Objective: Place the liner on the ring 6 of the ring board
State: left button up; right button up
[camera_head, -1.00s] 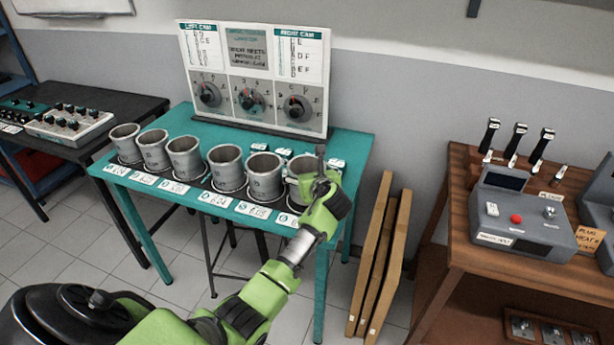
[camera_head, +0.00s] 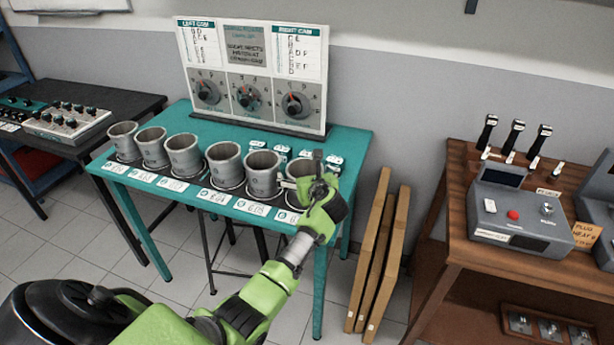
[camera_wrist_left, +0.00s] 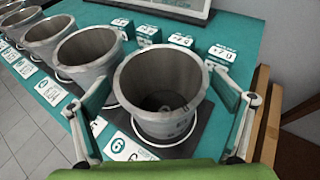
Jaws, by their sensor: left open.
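Several grey metal liners stand upright in a row on the teal table, each over a ring with a label in front. The rightmost liner (camera_head: 297,170) is partly hidden behind my left gripper (camera_head: 318,178). In the left wrist view this liner (camera_wrist_left: 158,118) stands on the ring board (camera_wrist_left: 190,143), inside a white ring (camera_wrist_left: 150,153), behind a label marked 6 (camera_wrist_left: 121,145). My left gripper (camera_wrist_left: 166,118) is open, one finger on each side of the liner. I cannot tell whether the fingers touch it. My right gripper is not in view.
The neighbouring liner (camera_head: 263,174) stands close on the left. A panel with dials (camera_head: 253,75) rises behind the row. Cardboard sheets (camera_head: 378,262) lean beside the teal table (camera_head: 345,143). A wooden bench (camera_head: 456,215) with a grey control box stands at the right.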

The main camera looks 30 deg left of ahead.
pick_arm(q)
jog(key=v, duration=1.2)
jog(key=shift+b, duration=0.35)
jog(key=d+f+h, duration=0.1)
jog(key=f, duration=0.5)
jog(key=s+d+f+n+h, duration=0.1)
jog(key=f, duration=0.5)
jog(key=s+d+f+n+g+h, duration=0.1)
jog(key=d+f, duration=0.1)
jog(key=f, duration=0.4)
jog(key=shift+s, duration=0.1)
jog(key=s+d+f+n+g+h, duration=0.2)
jog(key=s+d+f+n, duration=0.15)
jog(key=s+f, duration=0.75)
jog(key=s+d+f+n+g+h, duration=0.25)
jog(key=s+f+n, duration=0.4)
jog(key=f, duration=0.85)
jog(key=s+f+n+g, duration=0.1)
jog(key=s+f+n, duration=0.3)
jog(key=s, duration=0.7)
jog(key=s+f+n+h, duration=0.1)
jog(key=s+f+n, duration=0.3)
jog(key=s, duration=0.7)
jog(key=s+d+f+n+g+h, duration=0.1)
jog(key=s+f+n, duration=0.3)
jog(key=s, duration=0.7)
jog(key=shift+s+f+g, duration=0.2)
jog(key=shift+f+g, duration=0.15)
jog(key=shift+f, duration=0.2)
